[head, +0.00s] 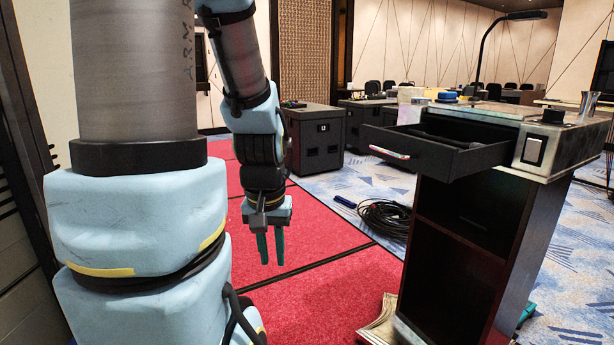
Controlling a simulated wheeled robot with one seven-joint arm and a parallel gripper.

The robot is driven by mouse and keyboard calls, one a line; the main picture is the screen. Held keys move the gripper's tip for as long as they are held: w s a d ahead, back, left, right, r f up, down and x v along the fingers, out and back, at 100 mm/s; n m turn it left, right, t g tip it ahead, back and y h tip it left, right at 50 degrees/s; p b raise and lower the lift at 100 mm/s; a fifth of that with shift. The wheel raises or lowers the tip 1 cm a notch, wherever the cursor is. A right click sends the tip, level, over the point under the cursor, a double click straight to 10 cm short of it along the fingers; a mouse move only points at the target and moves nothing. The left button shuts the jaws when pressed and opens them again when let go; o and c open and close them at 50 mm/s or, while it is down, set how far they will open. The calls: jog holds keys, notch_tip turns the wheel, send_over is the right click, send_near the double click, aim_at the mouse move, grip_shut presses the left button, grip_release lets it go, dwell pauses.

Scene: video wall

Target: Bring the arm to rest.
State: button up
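My arm, in pale blue and grey, fills the left of the head view. My gripper (271,247) hangs from its end and points straight down over the red carpet. Its two teal fingers stand a little apart with a narrow gap between them. Nothing shows between them, and the gripper touches nothing that I can see.
A dark lectern (463,248) stands at the right with its drawer (440,152) pulled out towards my arm. Behind are black cases (317,141) and a coil of cable (386,217) on the floor. The red carpet (310,285) between arm and lectern is clear.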

notch_tip(320, 180, up, 15)
jog(key=p, duration=1.2)
jog(key=shift+f, duration=0.15)
